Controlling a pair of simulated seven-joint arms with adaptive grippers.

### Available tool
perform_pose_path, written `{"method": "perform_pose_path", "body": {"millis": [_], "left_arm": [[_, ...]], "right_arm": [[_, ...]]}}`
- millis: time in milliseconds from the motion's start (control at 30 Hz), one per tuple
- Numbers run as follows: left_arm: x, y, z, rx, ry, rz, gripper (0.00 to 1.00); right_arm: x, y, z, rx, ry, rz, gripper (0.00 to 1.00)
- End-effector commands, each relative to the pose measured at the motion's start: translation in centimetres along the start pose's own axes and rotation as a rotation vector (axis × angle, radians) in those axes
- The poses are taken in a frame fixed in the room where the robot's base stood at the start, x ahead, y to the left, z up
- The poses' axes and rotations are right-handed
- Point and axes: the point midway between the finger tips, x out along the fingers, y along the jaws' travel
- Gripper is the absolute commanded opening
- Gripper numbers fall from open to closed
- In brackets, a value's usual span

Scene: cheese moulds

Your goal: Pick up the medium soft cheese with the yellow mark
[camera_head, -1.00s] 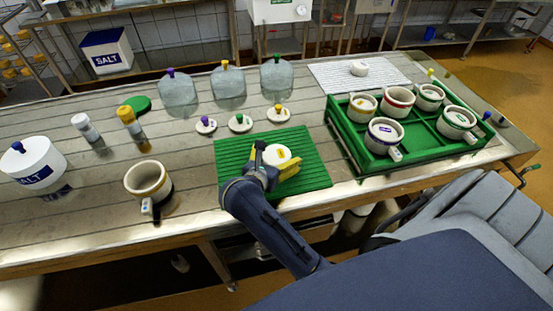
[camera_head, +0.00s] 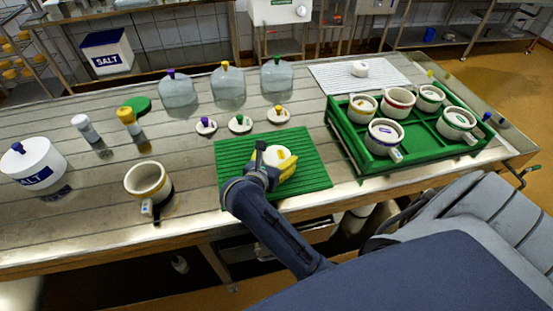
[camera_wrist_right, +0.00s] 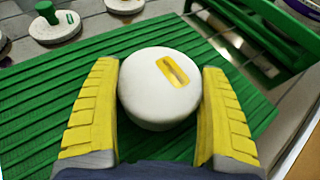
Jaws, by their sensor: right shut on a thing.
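The white round cheese with the yellow mark (camera_wrist_right: 158,92) lies between the yellow fingers of my right gripper (camera_wrist_right: 160,105), over the green ribbed mat (camera_wrist_right: 45,115). In the head view the cheese (camera_head: 276,152) shows on the mat (camera_head: 310,165), partly covered by my right gripper (camera_head: 272,166). The fingers are closed in on its two sides. I cannot tell whether it is lifted off the mat. My left gripper is not in view.
A green crate (camera_head: 420,167) with several white moulds stands at right. Small lids with coloured knobs (camera_head: 240,124) and clear domes (camera_head: 228,90) stand behind the mat. A mug-like mould (camera_head: 147,180) and a salt pot (camera_head: 35,163) stand at left.

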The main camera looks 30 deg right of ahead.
Motion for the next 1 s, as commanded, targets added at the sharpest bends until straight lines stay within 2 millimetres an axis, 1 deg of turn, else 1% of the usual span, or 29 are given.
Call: {"method": "perform_pose_path", "body": {"millis": [167, 400, 600, 800, 1000], "left_arm": [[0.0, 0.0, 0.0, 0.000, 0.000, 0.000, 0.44], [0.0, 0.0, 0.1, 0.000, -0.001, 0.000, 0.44], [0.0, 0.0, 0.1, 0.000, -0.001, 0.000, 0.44], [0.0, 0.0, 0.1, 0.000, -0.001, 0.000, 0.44], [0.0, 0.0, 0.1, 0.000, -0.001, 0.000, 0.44]], "right_arm": [[-0.6, 0.1, 1.4, 0.006, -0.001, 0.001, 0.59], [-2.1, 0.1, 5.1, 0.007, -0.001, 0.001, 0.59], [-3.1, 0.0, 7.7, 0.006, -0.002, 0.000, 0.59], [-3.7, 0.0, 9.0, 0.003, -0.001, 0.001, 0.59], [-3.8, 0.0, 9.3, 0.001, -0.001, 0.000, 0.59]]}}
